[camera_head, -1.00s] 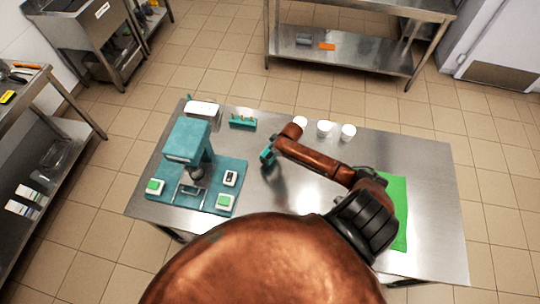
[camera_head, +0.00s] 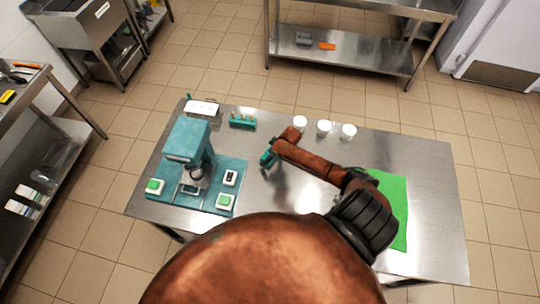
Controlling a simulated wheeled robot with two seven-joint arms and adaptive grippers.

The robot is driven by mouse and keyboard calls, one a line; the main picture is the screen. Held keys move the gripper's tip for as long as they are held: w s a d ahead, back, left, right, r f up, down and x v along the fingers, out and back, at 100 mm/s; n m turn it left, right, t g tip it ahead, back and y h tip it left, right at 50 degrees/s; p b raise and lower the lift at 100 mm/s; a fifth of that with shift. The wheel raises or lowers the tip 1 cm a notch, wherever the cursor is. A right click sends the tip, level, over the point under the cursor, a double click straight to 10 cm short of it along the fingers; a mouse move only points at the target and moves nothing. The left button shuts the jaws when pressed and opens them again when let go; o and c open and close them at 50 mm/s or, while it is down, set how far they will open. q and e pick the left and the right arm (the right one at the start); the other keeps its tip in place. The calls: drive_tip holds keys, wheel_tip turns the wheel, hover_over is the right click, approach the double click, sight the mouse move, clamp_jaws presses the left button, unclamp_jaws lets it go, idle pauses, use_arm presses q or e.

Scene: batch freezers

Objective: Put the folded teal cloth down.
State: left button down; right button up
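My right arm reaches over the steel table from the lower right, and its wrist bends down left of the table's middle. At its end, my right gripper (camera_head: 268,158) is small in view and its fingers cannot be made out. A small teal patch with dark edges shows there, just above or at the table top. I cannot tell whether it is the folded teal cloth or part of the gripper, nor whether it touches the table. My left gripper is not in view.
The steel table (camera_head: 420,165) holds a teal machine (camera_head: 188,140) on a teal mat (camera_head: 237,172) at left. A teal rack (camera_head: 242,121) and white cups (camera_head: 325,128) stand along the back. A green sheet (camera_head: 397,190) lies at right. Bare steel lies around my gripper.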

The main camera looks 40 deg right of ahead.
drive_tip(key=shift+o, duration=0.6)
drive_tip(key=shift+r, duration=0.2)
drive_tip(key=v, duration=1.2)
drive_tip(key=shift+a+f, duration=0.1)
drive_tip(key=shift+f, duration=0.05)
